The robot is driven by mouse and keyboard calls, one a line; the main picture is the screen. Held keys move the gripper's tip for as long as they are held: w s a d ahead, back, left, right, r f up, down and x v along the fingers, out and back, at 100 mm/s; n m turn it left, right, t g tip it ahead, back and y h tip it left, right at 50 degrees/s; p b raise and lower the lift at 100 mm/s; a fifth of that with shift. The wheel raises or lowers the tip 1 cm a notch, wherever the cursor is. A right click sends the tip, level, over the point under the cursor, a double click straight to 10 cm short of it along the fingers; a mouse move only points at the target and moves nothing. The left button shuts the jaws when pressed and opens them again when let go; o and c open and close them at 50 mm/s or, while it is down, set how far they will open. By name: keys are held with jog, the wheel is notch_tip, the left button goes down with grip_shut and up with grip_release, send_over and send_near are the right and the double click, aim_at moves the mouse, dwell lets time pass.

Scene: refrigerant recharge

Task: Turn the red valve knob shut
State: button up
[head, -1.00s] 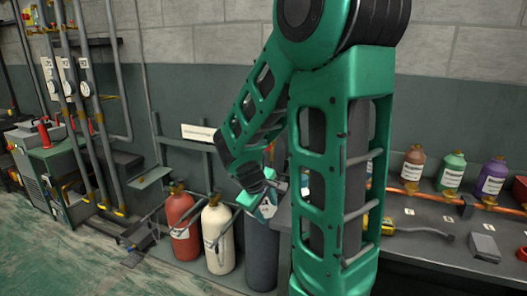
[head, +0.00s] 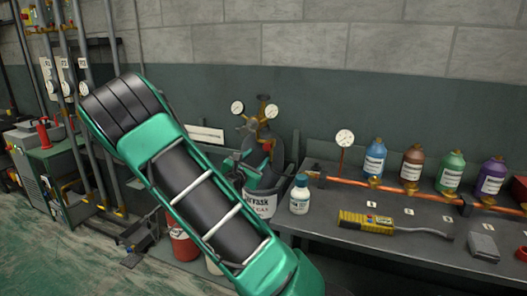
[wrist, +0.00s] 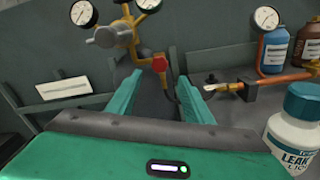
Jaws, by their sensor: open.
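The red valve knob (wrist: 159,64) shows in the wrist view, just beyond my fingertips and between them in the picture. It hangs beside a yellow brass manifold (wrist: 125,30) with round gauges. My gripper (wrist: 164,76) is open, with one teal finger on each side of the knob in the picture. I see no contact with it. In the head view, the manifold (head: 258,122) stands against the back wall, and my gripper (head: 258,165) is just below it, partly hidden.
A white leak-liquid bottle (wrist: 296,125) stands close on the right; it also shows in the head view (head: 300,195). A copper pipe (head: 345,181) with a gauge (head: 344,139) and several colored bottles runs along the bench.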

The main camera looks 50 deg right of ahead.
aim_at(267, 148)
jog(key=x, duration=1)
jog(key=shift+d, duration=0.3)
